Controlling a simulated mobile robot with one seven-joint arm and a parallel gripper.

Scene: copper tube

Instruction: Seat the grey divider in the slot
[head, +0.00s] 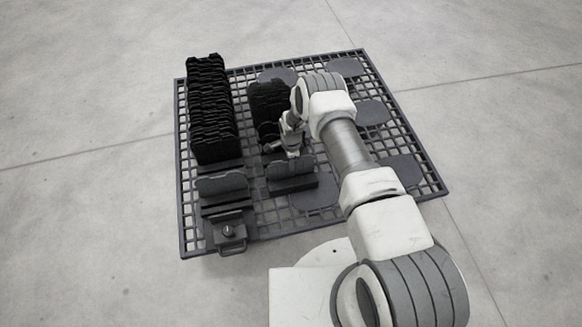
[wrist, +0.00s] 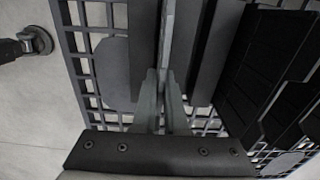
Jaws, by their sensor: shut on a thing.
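A grey divider (head: 290,168) stands upright at a dark slotted block (head: 294,185) near the middle front of the grid board. My gripper (head: 292,154) is above it and shut on its top edge. In the wrist view, the fingers (wrist: 163,88) close on the thin edge of the grey divider (wrist: 167,35), with dark bars of the block (wrist: 207,55) running along both sides. How deep the divider's lower edge sits in the slot is hidden. A second grey divider (head: 222,185) stands at the front of the left rack.
A long row of black dividers (head: 208,105) stands at the left of the grid board (head: 420,172). A shorter black stack (head: 266,103) stands behind my gripper. A small fixture with a knob (head: 228,231) is at the front left. Flat grey round pads (head: 371,112) lie on the right, where there is free room.

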